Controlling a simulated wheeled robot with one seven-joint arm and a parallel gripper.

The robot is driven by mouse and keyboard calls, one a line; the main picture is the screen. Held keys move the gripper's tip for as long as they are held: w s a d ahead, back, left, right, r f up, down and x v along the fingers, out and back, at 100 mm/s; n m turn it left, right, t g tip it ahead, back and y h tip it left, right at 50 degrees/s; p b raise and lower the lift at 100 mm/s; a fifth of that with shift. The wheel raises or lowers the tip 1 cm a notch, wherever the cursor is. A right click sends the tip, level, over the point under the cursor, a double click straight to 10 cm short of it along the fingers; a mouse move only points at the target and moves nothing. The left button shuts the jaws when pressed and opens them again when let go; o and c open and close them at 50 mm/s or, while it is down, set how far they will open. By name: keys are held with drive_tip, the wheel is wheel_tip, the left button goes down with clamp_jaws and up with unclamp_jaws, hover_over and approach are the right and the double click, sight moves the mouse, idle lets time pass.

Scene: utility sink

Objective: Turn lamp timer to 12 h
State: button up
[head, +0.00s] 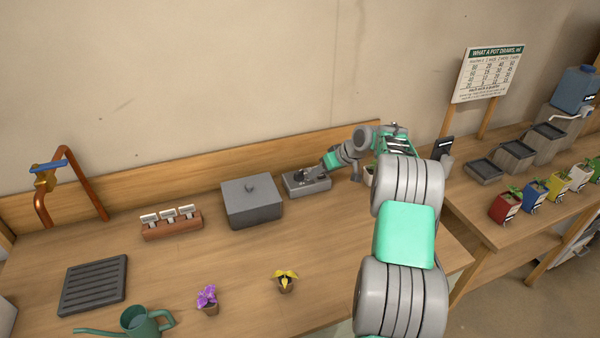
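A low grey box with dark parts on top, which looks like the lamp timer (293,188), sits on the wooden bench near the back board. My arm reaches over from the right. My gripper (318,172) is at the top of this box, over its right half. The fingers are too small to tell whether they are open or shut, or whether they touch the dial. The dial marks and the setting cannot be read from here.
A larger grey lidded box (252,204) stands just left of the timer. A wooden block with several white labels (172,224) is further left. Two small potted flowers (286,281) and a green watering can (141,322) are near the front. The bench middle is clear.

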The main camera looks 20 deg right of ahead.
sight(299, 172)
drive_tip(key=w+a+f+n, duration=0.1)
drive_tip(key=w, duration=0.1)
drive_tip(key=w+a+f+n+p, duration=0.1)
drive_tip(key=w+a, duration=0.1)
drive_tip(key=w+a+f+n+t+y+p, duration=0.1)
drive_tip(key=w+a, duration=0.1)
drive_tip(key=shift+w+n, duration=0.25)
drive_tip(key=shift+n, duration=0.15)
drive_tip(key=shift+c, duration=0.5)
clamp_jaws()
drive_tip(key=shift+a, duration=0.25)
drive_tip(key=shift+d, duration=0.2)
